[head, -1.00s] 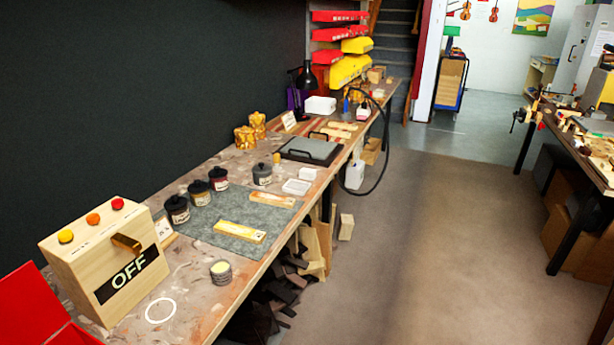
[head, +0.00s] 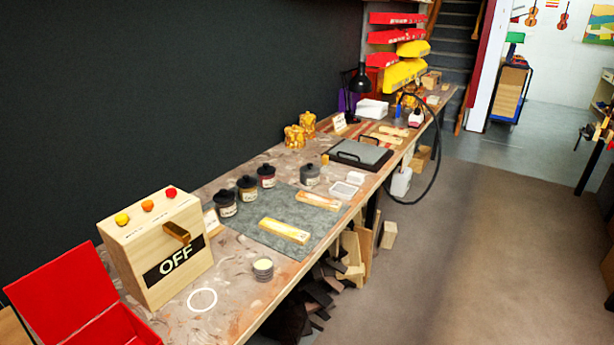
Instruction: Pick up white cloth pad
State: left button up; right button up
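A small white block-like item (head: 356,178), which looks like the white cloth pad, lies on the long workbench (head: 225,262) just behind a shallow white dish (head: 344,190). It is too small to tell its fabric. A grey lidded jar (head: 310,174) stands to its left and a black-framed plate with handles (head: 360,153) lies behind it. Neither of my grippers is in the head view.
A wooden OFF switch box (head: 155,246) and an open red box (head: 75,300) stand at the near left. A black hose (head: 437,165) loops off the bench's right edge. The floor (head: 440,260) to the right is clear.

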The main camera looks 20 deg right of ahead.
aim_at(354, 178)
jog(key=i+l+u, duration=0.2)
jog(key=l+u, duration=0.15)
jog(key=l, duration=0.15)
jog(key=i+l+u, duration=0.15)
jog(key=l+u, duration=0.2)
jog(key=l, duration=0.15)
jog(key=l+u, duration=0.4)
jog(key=l, duration=0.15)
